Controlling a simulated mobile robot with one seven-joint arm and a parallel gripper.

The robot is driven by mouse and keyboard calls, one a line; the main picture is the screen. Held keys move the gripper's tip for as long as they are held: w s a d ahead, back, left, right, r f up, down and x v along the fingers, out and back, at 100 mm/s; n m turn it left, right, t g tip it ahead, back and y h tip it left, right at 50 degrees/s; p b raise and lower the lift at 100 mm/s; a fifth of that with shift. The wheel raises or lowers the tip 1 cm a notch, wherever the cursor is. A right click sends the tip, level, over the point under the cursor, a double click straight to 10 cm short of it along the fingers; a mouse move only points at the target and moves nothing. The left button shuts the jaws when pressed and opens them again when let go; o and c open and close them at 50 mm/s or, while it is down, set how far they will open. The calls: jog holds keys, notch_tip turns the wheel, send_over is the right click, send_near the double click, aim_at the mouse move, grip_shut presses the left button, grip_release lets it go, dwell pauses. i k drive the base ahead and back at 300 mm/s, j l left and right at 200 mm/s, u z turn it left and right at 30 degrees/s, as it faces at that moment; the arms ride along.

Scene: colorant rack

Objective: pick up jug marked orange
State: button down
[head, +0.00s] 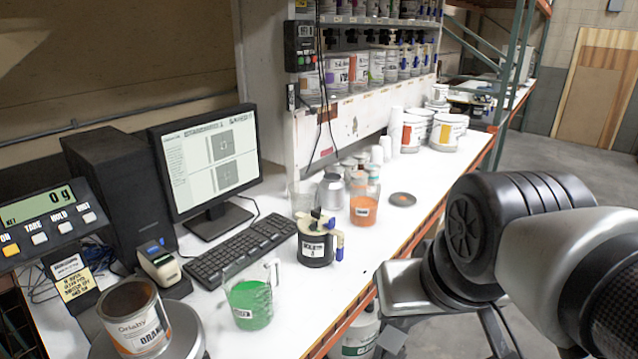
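A clear jug with orange liquid (363,207) stands on the white bench in the middle of the head view, with a small white label too small to read. A silver can and small jars stand close beside and behind it. A second clear jug with green liquid (248,303) stands nearer, its handle at the upper right. My arm comes in from the right, beyond the bench's front edge and apart from both jugs. I cannot make out my gripper's fingers.
A black dispenser canister (315,245) stands between the two jugs, right of the keyboard (240,249). A dark round lid (402,199) lies right of the orange-filled jug. An open paint can (135,322) marked orange sits on the scale at lower left. The front bench strip is clear.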

aim_at(364, 197)
jog(key=z, duration=0.2)
jog(key=i+l+u, duration=0.1)
jog(key=u, duration=0.7)
jog(key=i+l+u, duration=0.15)
jog(key=l+u, duration=0.2)
jog(key=l, duration=0.15)
jog(key=l+u, duration=0.65)
jog(key=l, duration=2.45)
jog(key=i, duration=0.05)
